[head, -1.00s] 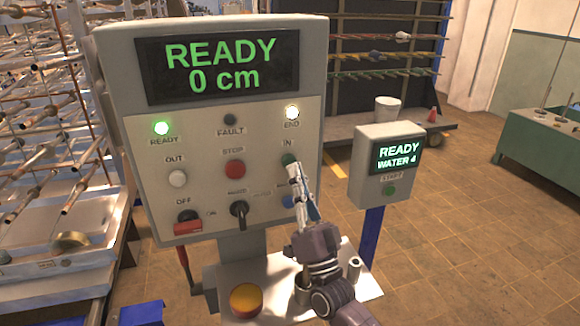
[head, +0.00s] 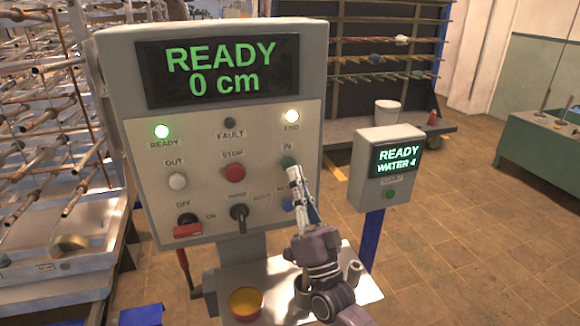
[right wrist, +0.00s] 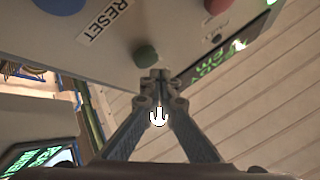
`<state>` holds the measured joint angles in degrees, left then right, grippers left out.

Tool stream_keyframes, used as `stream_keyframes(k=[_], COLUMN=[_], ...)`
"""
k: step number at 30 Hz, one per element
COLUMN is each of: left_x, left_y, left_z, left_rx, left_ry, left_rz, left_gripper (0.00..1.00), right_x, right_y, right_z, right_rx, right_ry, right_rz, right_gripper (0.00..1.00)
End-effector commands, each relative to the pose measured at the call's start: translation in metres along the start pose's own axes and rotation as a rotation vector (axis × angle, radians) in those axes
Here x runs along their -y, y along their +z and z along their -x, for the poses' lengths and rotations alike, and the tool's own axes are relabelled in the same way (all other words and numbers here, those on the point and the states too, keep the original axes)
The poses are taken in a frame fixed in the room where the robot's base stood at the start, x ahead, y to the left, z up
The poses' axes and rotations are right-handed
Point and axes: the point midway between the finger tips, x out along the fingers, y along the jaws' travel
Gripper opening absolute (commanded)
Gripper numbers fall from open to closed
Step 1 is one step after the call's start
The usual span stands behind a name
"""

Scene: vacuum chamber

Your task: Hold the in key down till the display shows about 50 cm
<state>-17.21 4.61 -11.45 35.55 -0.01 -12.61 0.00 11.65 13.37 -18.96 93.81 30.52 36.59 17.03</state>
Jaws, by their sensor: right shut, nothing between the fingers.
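The control box (head: 140,130) faces me with its display (head: 210,72) reading "READY 0 cm" in green. The green IN key (head: 288,162) is at the right of its panel, below the lit END lamp (head: 292,116). My right gripper (head: 293,174) is shut and empty, its fingertips just below the IN key in the head view. In the right wrist view the closed fingertips (right wrist: 155,76) are close to the green key (right wrist: 146,56). A small gap seems to show, but I cannot tell contact for certain. My left gripper is not in view.
The red STOP key (head: 233,173), white OUT key (head: 177,181) and blue RESET key (head: 288,204) are nearby. A second box (head: 385,170) reading "READY WATER 4" stands to the right on a blue post. A rack of rods fills the left.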

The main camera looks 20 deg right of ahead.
Motion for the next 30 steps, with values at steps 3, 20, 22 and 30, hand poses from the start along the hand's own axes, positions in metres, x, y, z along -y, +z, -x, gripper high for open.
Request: stream_keyframes(k=[3,20,22,30], left_x=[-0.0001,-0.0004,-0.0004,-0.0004], left_y=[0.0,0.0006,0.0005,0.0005], left_z=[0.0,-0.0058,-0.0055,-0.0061], left_rx=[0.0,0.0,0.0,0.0], left_ry=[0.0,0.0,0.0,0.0], left_rz=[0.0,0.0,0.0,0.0], left_gripper=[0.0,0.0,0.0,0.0], right_x=[-0.0001,-0.0044,-0.0043,-0.0046], right_y=[0.0,0.0042,0.004,0.0045], right_z=[0.0001,-0.0063,-0.0063,-0.0064], right_rx=[0.0,0.0,0.0,0.0], right_ry=[0.0,0.0,0.0,0.0], right_rz=[0.0,0.0,0.0,0.0], right_gripper=[0.0,0.0,0.0,0.0])
